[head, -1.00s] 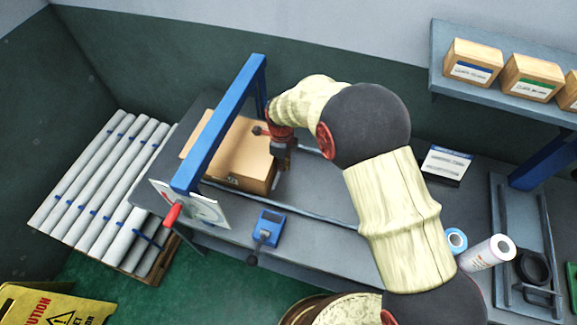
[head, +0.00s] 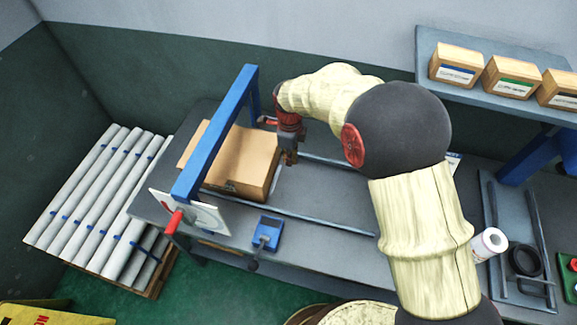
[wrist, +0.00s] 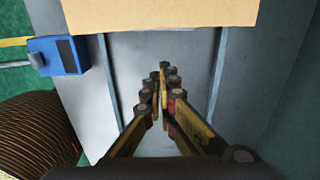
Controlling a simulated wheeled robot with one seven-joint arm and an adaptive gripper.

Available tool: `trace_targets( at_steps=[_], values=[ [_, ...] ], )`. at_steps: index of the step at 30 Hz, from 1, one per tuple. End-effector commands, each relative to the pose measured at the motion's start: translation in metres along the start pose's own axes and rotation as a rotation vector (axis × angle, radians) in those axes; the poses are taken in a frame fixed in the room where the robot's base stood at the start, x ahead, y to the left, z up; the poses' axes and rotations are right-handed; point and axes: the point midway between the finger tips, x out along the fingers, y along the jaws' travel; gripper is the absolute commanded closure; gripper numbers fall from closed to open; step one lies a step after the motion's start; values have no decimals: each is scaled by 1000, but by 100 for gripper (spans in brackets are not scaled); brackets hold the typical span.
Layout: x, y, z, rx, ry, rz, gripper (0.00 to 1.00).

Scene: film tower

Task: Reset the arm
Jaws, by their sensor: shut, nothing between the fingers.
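My gripper (wrist: 162,80) is shut and empty in the wrist view, its fingertips together above the grey table between two rails. In the head view my gripper (head: 290,157) points down just right of the cardboard box (head: 247,158); I cannot tell whether it touches the box. My cream and dark arm reaches in from the lower right, bent high over the table. The box also fills the top middle of the wrist view (wrist: 160,14).
A blue frame (head: 215,135) arches over the box. A blue device (head: 267,233) sits at the table's front edge. White rolls (head: 100,200) lie on a pallet at left. A white roll (head: 488,244) stands at right.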

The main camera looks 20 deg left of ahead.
Motion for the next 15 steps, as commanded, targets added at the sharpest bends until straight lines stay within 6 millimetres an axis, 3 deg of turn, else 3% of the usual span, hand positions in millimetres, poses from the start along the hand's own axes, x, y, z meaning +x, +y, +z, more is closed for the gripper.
trace_targets(
  at_steps=[5,15],
  values=[
    [-10,0,0,0,1,1,100],
    [-10,0,0,-76,1,1,100]
  ],
)
